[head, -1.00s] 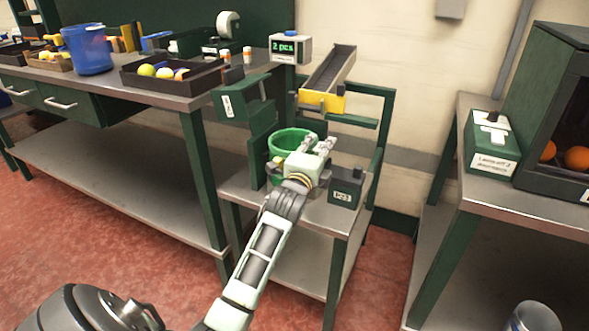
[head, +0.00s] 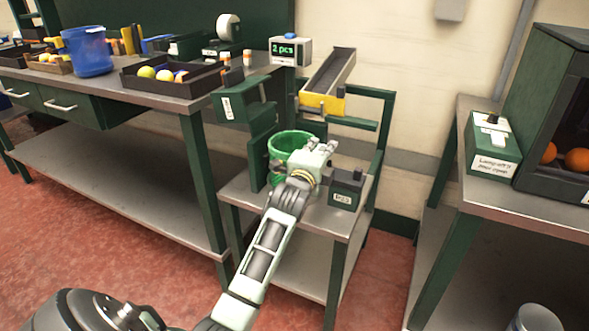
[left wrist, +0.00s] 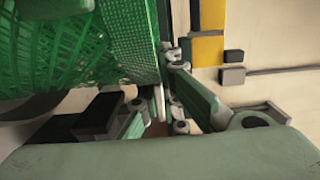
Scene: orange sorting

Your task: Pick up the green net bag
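The green net bag (head: 290,147) hangs open on the small stand below the chute, its rim round and upright. It also fills the upper left of the left wrist view (left wrist: 75,45). My left gripper (head: 322,147) is at the bag's right side, its fingers drawn close together at the bag wall. In the left wrist view the fingers (left wrist: 163,95) meet along the bag's right edge and look shut on it; the exact contact is partly hidden. My right gripper is not in view.
A chute with a yellow front (head: 322,104) stands above the bag. A dark green box (head: 345,188) sits just right of the gripper on the stand's shelf (head: 318,216). A counter display (head: 290,50) reads "2 pcs". A workbench is left, another table right.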

